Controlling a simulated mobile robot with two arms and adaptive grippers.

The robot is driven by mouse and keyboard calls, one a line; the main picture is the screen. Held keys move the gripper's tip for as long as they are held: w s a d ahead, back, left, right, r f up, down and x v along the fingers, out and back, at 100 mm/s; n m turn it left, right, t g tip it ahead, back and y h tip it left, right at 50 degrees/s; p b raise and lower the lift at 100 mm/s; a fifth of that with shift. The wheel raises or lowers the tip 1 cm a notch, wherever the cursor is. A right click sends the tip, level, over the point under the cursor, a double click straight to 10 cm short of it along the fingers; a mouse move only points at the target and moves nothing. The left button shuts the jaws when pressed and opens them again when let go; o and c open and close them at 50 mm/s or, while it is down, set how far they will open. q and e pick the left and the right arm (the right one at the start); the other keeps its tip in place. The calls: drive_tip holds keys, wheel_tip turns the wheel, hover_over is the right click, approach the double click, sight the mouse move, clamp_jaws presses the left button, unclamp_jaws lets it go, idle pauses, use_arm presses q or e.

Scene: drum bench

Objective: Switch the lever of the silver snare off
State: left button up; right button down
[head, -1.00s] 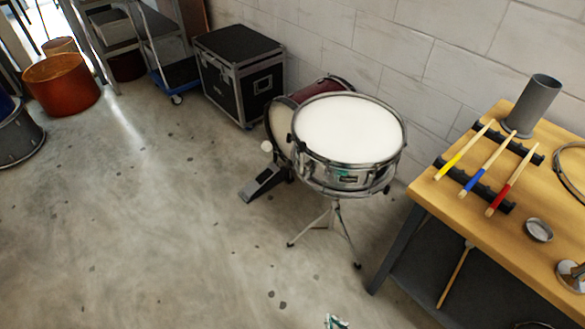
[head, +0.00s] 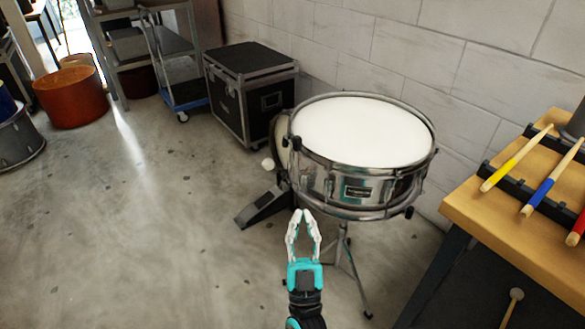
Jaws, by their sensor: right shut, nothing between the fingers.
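The silver snare (head: 345,187) stands on a tripod stand in the middle right of the head view, its white head facing up. A dark fitting (head: 295,143) sits on the left side of its shell; I cannot tell whether it is the lever or how it is set. My right gripper (head: 304,213), with pale fingers and a teal body, is below and left of the snare's shell in the picture. Its fingertips are together and hold nothing. It looks apart from the drum. My left gripper is not in view.
A wooden bench (head: 480,222) with drumsticks (head: 518,158) on a dark rack is at the right. A black pedal (head: 264,208) lies on the floor behind the snare's left side. A black case (head: 250,90) stands by the wall.

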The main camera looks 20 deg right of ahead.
sight(297, 164)
drive_tip(key=shift+r+h, duration=0.15)
drive_tip(key=shift+h, duration=0.15)
drive_tip(key=w+f+x, duration=0.2)
drive_tip(key=x, duration=1)
drive_tip(key=shift+w+d+r+b, duration=0.2)
drive_tip(key=shift+w+d+b, duration=0.1)
